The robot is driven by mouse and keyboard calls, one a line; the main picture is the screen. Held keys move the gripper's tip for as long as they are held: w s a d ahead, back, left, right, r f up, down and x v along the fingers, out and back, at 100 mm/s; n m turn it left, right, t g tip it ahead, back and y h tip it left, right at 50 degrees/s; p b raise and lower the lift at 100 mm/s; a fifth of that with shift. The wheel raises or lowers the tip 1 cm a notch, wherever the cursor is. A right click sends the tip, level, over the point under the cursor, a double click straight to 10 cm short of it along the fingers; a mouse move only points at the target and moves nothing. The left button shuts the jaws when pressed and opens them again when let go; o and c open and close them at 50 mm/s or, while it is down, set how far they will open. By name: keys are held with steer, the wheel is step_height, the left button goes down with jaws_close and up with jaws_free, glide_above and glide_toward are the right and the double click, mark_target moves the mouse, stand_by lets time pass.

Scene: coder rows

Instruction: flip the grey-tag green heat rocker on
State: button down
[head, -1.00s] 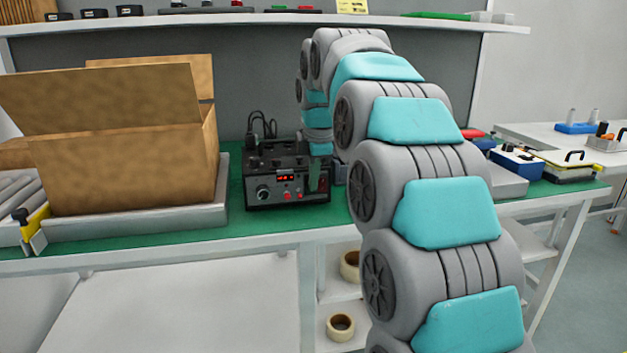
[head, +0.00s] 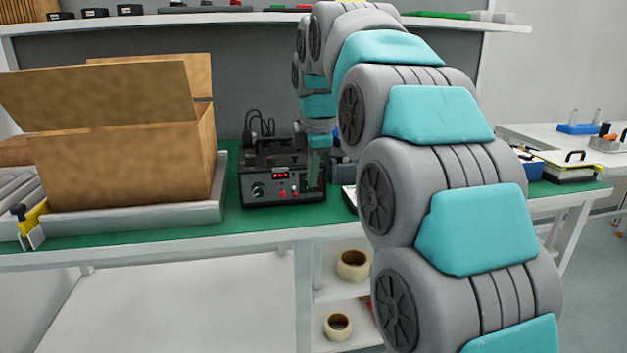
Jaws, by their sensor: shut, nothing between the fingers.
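A black control unit (head: 258,190) with a red lit display (head: 281,175), a round knob and small red buttons stands on the green bench mat. My gripper (head: 313,184) points down at the right end of its front face and is shut with nothing in it. It overlaps that end of the panel in the picture; I cannot tell whether it touches. A green rocker and a grey tag cannot be made out; the gripper may cover that part of the panel.
An open cardboard box (head: 130,160) stands on a grey scale-like platform (head: 140,222) to the left. A dark cable rises behind the unit. Tape rolls (head: 353,265) lie on shelves below.

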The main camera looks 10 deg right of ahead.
steer(key=v, duration=0.8)
steer(key=shift+w, duration=0.25)
